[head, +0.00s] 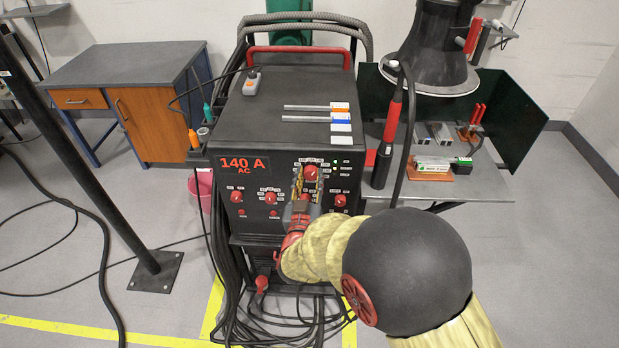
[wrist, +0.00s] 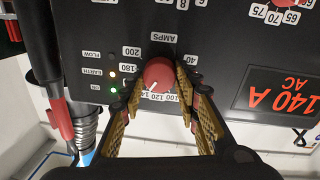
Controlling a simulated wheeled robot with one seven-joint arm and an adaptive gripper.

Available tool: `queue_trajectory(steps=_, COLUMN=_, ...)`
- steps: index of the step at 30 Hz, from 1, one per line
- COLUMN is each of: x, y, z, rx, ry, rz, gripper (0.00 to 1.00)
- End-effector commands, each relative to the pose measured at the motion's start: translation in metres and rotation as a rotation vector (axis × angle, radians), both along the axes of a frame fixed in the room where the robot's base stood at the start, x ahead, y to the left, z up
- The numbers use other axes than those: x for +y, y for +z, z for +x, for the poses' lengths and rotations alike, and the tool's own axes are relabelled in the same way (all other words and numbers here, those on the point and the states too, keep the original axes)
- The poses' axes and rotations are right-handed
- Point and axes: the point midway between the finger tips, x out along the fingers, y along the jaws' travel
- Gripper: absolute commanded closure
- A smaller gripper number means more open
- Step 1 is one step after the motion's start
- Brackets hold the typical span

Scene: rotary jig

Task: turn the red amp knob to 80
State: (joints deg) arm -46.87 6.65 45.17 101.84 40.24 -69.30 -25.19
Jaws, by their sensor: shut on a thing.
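The red amp knob (wrist: 158,75) is on the front of the black welder, under the upside-down word AMPS in the wrist view. Its white mark points down and a little left, near the 140 label. In the head view the amp knob (head: 311,172) is at the top of the front panel. My gripper (wrist: 159,80) is shut on the knob, with one gold-padded finger on each side. In the head view my gripper (head: 306,188) reaches up to it from below. The fingers hide some scale numbers. The red display (wrist: 284,90) reads 140 A AC.
Other red knobs sit on the panel: a left one (head: 237,197), a middle one (head: 270,198) and a right one (head: 340,200). Cables hang beside the welder (head: 290,100). A torch (wrist: 58,105) hangs close to my gripper. A grey bench (head: 490,185) stands at right.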

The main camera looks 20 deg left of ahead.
Motion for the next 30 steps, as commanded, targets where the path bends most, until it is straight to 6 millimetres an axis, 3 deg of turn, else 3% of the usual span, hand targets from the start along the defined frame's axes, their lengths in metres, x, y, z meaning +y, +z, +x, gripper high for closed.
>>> queue_trajectory(steps=6, x=0.0003, y=0.0, z=-0.0001, rx=0.0, ry=0.001, rz=0.0, gripper=0.94)
queue_trajectory(steps=17, x=0.0008, y=0.0005, z=-0.0002, rx=-0.015, ry=0.002, rz=-0.062, gripper=0.94)
queue_trajectory(steps=30, x=0.0019, y=0.0001, z=-0.0005, rx=-0.095, ry=0.001, rz=-0.403, gripper=0.94)
